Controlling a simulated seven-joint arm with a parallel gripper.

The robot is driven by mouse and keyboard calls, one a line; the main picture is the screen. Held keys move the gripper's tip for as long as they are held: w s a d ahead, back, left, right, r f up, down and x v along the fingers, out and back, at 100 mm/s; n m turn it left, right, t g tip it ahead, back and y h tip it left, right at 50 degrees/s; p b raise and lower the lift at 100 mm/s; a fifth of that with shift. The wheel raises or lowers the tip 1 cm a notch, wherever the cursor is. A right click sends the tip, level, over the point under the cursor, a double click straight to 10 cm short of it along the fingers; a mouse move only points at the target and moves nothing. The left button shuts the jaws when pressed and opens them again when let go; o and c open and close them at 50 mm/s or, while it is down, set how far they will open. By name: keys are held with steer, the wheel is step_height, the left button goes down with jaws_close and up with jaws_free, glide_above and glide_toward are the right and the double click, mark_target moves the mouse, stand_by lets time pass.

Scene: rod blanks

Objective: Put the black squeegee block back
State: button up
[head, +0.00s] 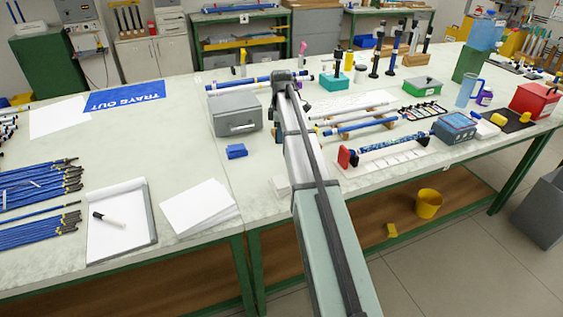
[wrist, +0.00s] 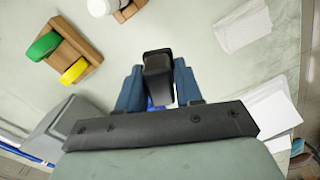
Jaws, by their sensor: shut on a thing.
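My gripper (wrist: 158,90) is shut on the black squeegee block (wrist: 158,64), which sits between the two blue fingers in the wrist view. The block is held above the pale bench top. In the head view my arm reaches away across the bench, and its dark wrist end is beside the grey case (head: 236,116). The fingers and the block are hidden behind the wrist there, so I cannot make out the block in that view. A small patch of blue (wrist: 153,105) shows below the block between the fingers.
A wooden holder (wrist: 66,34) with green and yellow rolls is at upper left in the wrist view. A blue block (head: 236,151) lies before the grey case. Rods on stands (head: 365,126) and a white rack (head: 392,161) lie right of my arm. White paper (head: 200,208) is left.

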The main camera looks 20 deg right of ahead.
mark_target(282, 161)
steer(key=n, duration=0.2)
steer(key=w+n, duration=0.1)
steer(key=n, duration=0.1)
steer(key=shift+d+r, duration=0.15)
steer(key=shift+d, duration=0.05)
steer(key=shift+n, duration=0.3)
steer(key=shift+f, duration=5.05)
steer(key=shift+f, duration=0.1)
steer(key=o, duration=1)
step_height(282, 161, up, 12)
steer(key=shift+r, duration=0.15)
